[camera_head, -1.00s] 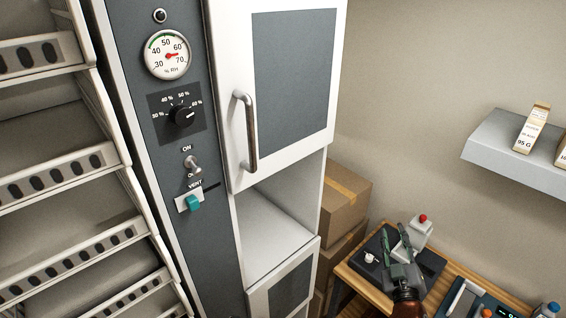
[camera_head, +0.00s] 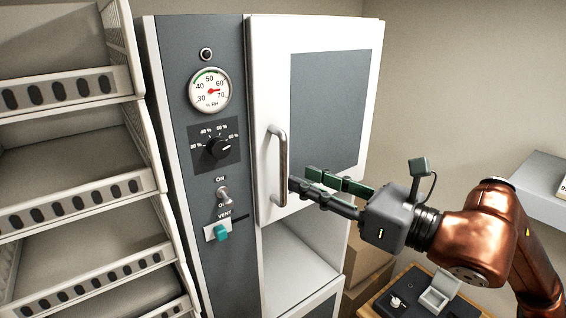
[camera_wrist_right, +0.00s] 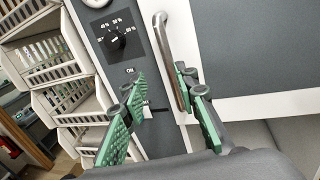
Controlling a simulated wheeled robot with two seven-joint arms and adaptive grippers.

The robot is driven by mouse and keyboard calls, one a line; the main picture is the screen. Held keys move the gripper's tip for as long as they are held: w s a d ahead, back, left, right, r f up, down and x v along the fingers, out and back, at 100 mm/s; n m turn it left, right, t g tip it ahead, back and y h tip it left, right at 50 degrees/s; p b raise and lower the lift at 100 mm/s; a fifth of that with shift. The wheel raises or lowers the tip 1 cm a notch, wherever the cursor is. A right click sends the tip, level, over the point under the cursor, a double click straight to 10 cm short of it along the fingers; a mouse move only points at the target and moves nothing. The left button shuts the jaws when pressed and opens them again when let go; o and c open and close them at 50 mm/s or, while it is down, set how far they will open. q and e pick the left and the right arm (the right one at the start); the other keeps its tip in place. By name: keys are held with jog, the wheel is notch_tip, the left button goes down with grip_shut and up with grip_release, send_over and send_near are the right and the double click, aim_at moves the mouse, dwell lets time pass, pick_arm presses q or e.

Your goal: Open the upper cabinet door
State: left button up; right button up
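The upper cabinet door (camera_head: 325,110) is white with a grey panel and looks closed in the head view. Its vertical bar handle (camera_head: 282,165) is on the door's left side. My right gripper (camera_head: 300,178) reaches in from the right, its fingertips close to the handle's lower half. In the right wrist view, my right gripper (camera_wrist_right: 160,82) is open, with green-padded fingers apart. There the handle (camera_wrist_right: 166,50) appears between the fingers, nearer the right one; I cannot tell whether it touches. My left gripper is not in view.
A grey control panel (camera_head: 205,135) with a gauge, knob and switches stands left of the door. White racks (camera_head: 75,150) stand further left. An open compartment (camera_head: 295,262) lies below the door. A wooden table (camera_head: 425,295) and a grey wall shelf (camera_head: 535,185) are at right.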

aim_at(286, 164)
jog(key=shift+t+h, duration=0.3)
jog(key=p+x, duration=0.1)
jog(key=x, duration=0.1)
jog(key=p+x, duration=0.1)
jog(key=x, duration=0.1)
jog(key=r+p+x, duration=0.1)
jog(key=x, duration=0.1)
jog(key=shift+w, duration=0.6)
jog(key=shift+w+a+f, duration=0.2)
jog(key=shift+w+a, duration=0.1)
jog(key=shift+w, duration=0.05)
grip_shut()
